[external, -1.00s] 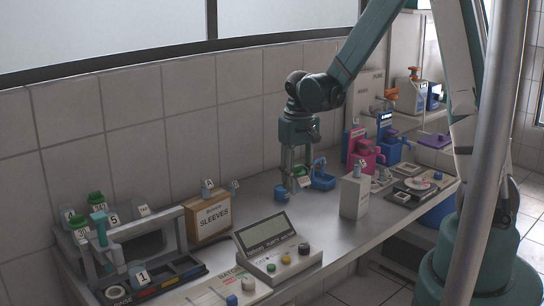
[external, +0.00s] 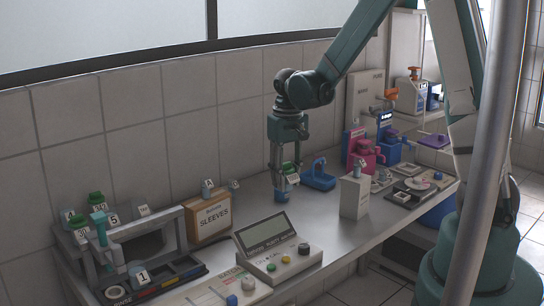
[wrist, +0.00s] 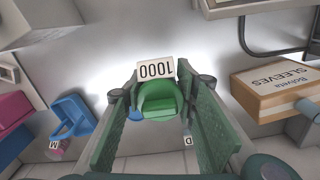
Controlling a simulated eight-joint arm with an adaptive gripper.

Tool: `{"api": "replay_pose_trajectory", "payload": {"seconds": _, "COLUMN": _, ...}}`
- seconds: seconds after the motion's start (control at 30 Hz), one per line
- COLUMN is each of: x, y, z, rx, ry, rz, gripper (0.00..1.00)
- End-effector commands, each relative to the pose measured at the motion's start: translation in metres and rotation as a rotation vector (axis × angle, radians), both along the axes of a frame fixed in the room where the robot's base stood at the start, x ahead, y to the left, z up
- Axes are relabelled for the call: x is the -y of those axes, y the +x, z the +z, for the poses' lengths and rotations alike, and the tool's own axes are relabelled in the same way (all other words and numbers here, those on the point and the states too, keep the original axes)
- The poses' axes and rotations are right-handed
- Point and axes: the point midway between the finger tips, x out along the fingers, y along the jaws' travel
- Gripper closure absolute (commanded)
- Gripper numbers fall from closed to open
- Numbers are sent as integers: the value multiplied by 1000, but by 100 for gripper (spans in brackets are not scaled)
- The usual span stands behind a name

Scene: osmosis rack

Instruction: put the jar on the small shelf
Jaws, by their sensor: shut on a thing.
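My gripper (external: 285,182) is shut on a jar (external: 292,178) with a green lid and a white label. In the wrist view the jar (wrist: 160,105) sits between the two green finger pads, and its label reads 1000. The gripper points down over the middle of the bench, left of a blue holder. I cannot tell the gap between the jar and the bench. A grey rack (external: 150,228) stands at the left end of the bench, with green-lidded jars (external: 97,200) and numbered tags behind it. I cannot tell for sure which surface is the small shelf.
A sleeves box (external: 208,222) and a display console (external: 278,250) stand between gripper and rack. The blue holder (external: 319,177) and a white box (external: 354,196) are to the right. Pink (external: 362,160) and blue (external: 388,148) dispensers stand farther right. The bench (external: 262,206) is clear left of the gripper.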

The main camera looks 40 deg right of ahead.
Motion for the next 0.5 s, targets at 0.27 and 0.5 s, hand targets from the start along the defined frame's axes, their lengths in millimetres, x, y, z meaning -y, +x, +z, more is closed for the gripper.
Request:
{"api": "replay_pose_trajectory", "payload": {"seconds": 0.27, "x": -55, "y": 67, "z": 14, "rx": 0, "ry": 0, "rz": 10, "gripper": 87}}
{"api": "replay_pose_trajectory", "payload": {"seconds": 0.5, "x": -121, "y": 127, "z": 27, "rx": -1, "ry": 0, "rz": 15, "gripper": 87}}
